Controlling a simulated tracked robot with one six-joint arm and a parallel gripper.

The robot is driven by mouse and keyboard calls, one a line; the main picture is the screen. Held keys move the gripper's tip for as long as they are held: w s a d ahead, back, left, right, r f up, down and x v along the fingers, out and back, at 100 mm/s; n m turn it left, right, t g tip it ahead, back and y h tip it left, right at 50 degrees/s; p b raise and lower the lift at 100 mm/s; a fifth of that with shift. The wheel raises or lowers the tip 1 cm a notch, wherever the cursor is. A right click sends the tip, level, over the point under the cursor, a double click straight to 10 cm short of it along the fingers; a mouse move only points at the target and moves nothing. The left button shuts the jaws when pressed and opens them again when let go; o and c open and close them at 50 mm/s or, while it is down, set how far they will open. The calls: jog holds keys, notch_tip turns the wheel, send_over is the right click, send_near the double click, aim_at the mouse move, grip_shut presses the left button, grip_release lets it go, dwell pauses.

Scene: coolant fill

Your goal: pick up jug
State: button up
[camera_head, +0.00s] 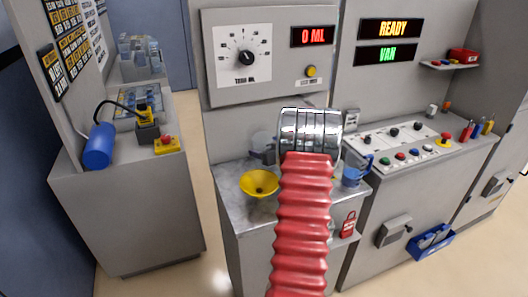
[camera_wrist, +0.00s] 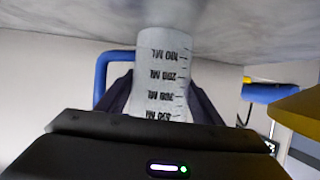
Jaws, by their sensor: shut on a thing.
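The jug (camera_wrist: 163,75) is a pale cylinder with dark ML marks and a blue handle, and it appears upside down in the wrist view. My gripper (camera_wrist: 160,95) has its dark fingers on both sides of the jug, shut on it. The jug's base is close to the grey counter surface at the top of that view; I cannot tell whether they touch.
A yellow funnel (camera_head: 259,183) stands on the counter (camera_head: 232,181) left of my arm; its yellow edge also shows in the wrist view (camera_wrist: 300,112). A dial panel (camera_head: 270,55) reads 0 ML. A button console (camera_head: 405,145) stands at right, with a red padlock tag (camera_head: 349,223) below the counter edge.

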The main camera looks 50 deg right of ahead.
aim_at(263, 136)
jog(key=shift+c, duration=1.2)
jog(key=shift+r, duration=0.1)
notch_tip(263, 136, up, 10)
jog(key=shift+f, duration=0.1)
jog(key=shift+f, duration=0.1)
